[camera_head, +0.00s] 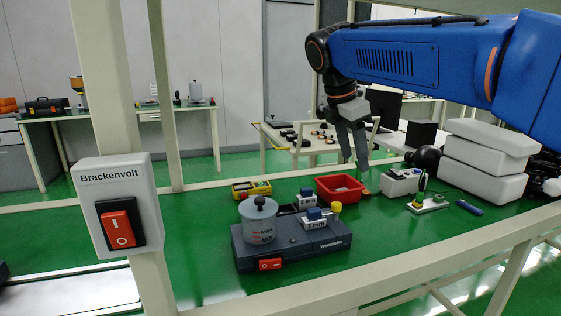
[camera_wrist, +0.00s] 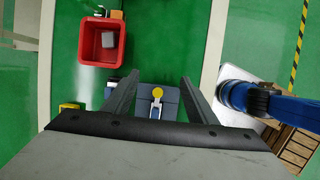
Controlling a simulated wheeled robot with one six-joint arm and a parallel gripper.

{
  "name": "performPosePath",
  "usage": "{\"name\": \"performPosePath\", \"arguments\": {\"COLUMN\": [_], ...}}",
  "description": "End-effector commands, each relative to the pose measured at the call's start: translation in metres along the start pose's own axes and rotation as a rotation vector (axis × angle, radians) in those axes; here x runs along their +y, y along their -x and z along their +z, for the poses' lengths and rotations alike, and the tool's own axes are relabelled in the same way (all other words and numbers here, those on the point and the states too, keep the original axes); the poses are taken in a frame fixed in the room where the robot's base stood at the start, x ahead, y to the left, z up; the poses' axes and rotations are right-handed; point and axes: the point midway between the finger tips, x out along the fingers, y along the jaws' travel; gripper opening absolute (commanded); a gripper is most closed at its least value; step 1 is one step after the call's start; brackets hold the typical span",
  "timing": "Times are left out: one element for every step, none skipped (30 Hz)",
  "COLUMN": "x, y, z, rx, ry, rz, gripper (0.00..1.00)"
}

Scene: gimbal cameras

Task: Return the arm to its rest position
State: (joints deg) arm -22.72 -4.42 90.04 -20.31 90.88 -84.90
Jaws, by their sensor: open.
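My blue arm reaches in from the right in the head view, and my gripper (camera_head: 357,165) points down over the bench (camera_head: 385,237). In the wrist view my gripper (camera_wrist: 158,92) shows two dark fingers spread apart, with nothing between them. A red bin (camera_head: 339,188) stands on the bench just below and left of the fingers; in the wrist view the red bin (camera_wrist: 102,42) holds a small grey block (camera_wrist: 108,39). The blue-grey device with a yellow knob (camera_wrist: 158,92) shows beyond the fingers there.
On the bench are a grey Wendelin-like labelled device (camera_head: 300,250), a yellow meter (camera_head: 251,188), stacked white boxes (camera_head: 485,165) and a blue marker (camera_head: 469,207). A post with a red switch (camera_head: 119,228) stands at the left. The bench's front right is clear.

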Motion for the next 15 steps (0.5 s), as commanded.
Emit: {"name": "performPosePath", "arguments": {"x": [-0.008, -0.012, -0.017, -0.022, -0.027, -0.035, -0.041, -0.048, -0.058, -0.066, -0.075, -0.088, -0.097, -0.106, -0.118], "y": [-0.003, -0.005, -0.008, -0.01, -0.013, -0.017, -0.02, -0.024, -0.029, -0.034, -0.039, -0.046, -0.051, -0.057, -0.064], "z": [0.003, 0.004, 0.005, 0.006, 0.007, 0.009, 0.01, 0.011, 0.012, 0.013, 0.014, 0.014, 0.014, 0.014, 0.013], "rx": [0.006, 0.01, 0.016, 0.022, 0.027, 0.035, 0.041, 0.049, 0.06, 0.07, 0.079, 0.095, 0.105, 0.116, 0.132], "ry": [-0.031, -0.053, -0.084, -0.11, -0.137, -0.175, -0.207, -0.243, -0.297, -0.341, -0.389, -0.456, -0.506, -0.556, -0.623], "rz": [0.004, 0.006, 0.01, 0.011, 0.014, 0.019, 0.021, 0.024, 0.027, 0.032, 0.034, 0.039, 0.041, 0.043, 0.046], "gripper": [0.52, 0.52, 0.52, 0.52, 0.52, 0.52, 0.52, 0.52, 0.52, 0.52, 0.52, 0.52, 0.52, 0.52, 0.52]}}
